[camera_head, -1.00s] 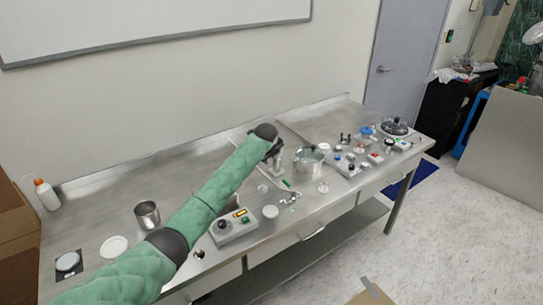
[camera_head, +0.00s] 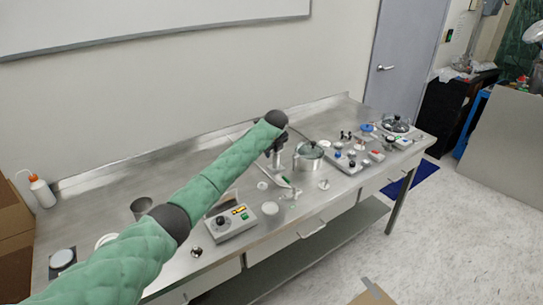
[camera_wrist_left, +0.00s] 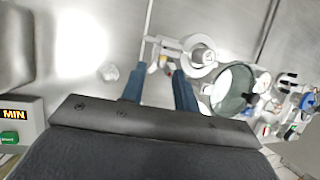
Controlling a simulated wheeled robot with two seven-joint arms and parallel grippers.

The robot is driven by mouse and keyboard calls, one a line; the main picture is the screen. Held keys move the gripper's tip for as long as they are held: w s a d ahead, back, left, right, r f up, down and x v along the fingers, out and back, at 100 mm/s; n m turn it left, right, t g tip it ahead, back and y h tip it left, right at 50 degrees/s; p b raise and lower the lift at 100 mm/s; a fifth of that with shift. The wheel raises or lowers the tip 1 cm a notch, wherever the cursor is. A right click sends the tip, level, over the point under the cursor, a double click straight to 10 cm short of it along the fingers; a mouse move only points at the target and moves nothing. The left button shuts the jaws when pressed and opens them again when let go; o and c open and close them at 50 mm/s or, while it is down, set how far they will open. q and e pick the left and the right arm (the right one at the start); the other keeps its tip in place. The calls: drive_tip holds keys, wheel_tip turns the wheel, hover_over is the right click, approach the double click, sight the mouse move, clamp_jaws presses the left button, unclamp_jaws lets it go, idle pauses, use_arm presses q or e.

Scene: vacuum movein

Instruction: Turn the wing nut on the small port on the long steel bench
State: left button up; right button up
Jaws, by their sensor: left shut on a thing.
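My left gripper (camera_wrist_left: 160,70) has two blue fingers pointing at a clamp with a wing nut (camera_wrist_left: 165,62) on the small port (camera_wrist_left: 198,56). It is shut on the wing nut, which sits between the fingertips and is small and partly hidden. The port is a pale round flange beside a steel chamber (camera_wrist_left: 234,90) with a glass top. In the head view the left gripper (camera_head: 277,152) is dark and small below the arm's end, just left of the chamber (camera_head: 308,158). My right gripper is not in view.
The long steel bench (camera_head: 100,190) stands against the wall. A control box (camera_head: 230,222) with a green button is at its front, and also in the left wrist view (camera_wrist_left: 15,125). Several small parts and a panel (camera_head: 350,158) lie to the right. A wash bottle (camera_head: 42,192) stands far left.

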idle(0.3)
use_arm(q)
drive_tip(key=o, duration=1)
drive_tip(key=shift+s, duration=0.1)
drive_tip(key=shift+c, duration=0.2)
drive_tip(key=shift+a+r, duration=0.1)
drive_tip(key=shift+r, duration=0.2)
